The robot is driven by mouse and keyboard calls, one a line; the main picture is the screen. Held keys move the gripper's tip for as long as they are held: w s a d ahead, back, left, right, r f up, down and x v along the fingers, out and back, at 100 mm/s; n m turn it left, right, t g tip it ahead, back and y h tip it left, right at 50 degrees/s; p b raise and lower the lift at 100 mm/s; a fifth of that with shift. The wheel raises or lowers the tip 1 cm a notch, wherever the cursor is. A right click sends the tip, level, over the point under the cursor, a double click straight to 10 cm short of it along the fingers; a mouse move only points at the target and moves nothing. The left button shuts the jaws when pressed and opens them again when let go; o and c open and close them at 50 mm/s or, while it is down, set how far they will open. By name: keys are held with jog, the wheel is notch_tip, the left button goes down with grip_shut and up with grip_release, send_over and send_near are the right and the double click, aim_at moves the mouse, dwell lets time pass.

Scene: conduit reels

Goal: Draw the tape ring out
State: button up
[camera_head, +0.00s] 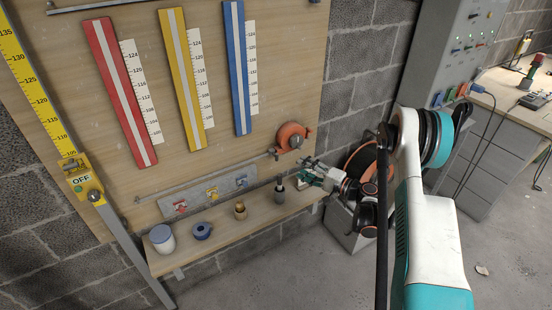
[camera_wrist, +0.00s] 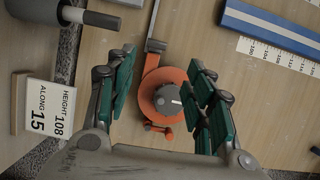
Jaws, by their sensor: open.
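An orange tape reel (camera_head: 292,136) with a dark grey knob is mounted low on the right of the wooden board. In the wrist view the orange reel (camera_wrist: 148,98) lies between my fingers and beyond them, with a small orange handle at its rim. A grey metal strip (camera_wrist: 154,22) runs up from it, with a dark bracket near the reel. I cannot make out a separate tape ring. My gripper (camera_wrist: 163,68) is open, its green-padded fingers apart on either side of the reel, holding nothing. In the head view my gripper (camera_head: 317,174) is below the reel, near the shelf's right end.
The shelf (camera_head: 222,237) holds a white jar (camera_head: 161,239), a blue roll (camera_head: 202,231), a brass piece (camera_head: 240,210) and a dark-handled tool (camera_head: 280,190). A card (camera_wrist: 44,108) reads HEIGHT 108, ALONG 15. A yellow OFF unit (camera_head: 83,184) is at left.

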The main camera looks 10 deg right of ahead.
aim_at(277, 156)
jog(key=shift+f+b+x, duration=0.2)
jog(key=shift+b+x, duration=0.55)
jog(key=shift+x, duration=5.95)
jog(key=shift+d, duration=0.15)
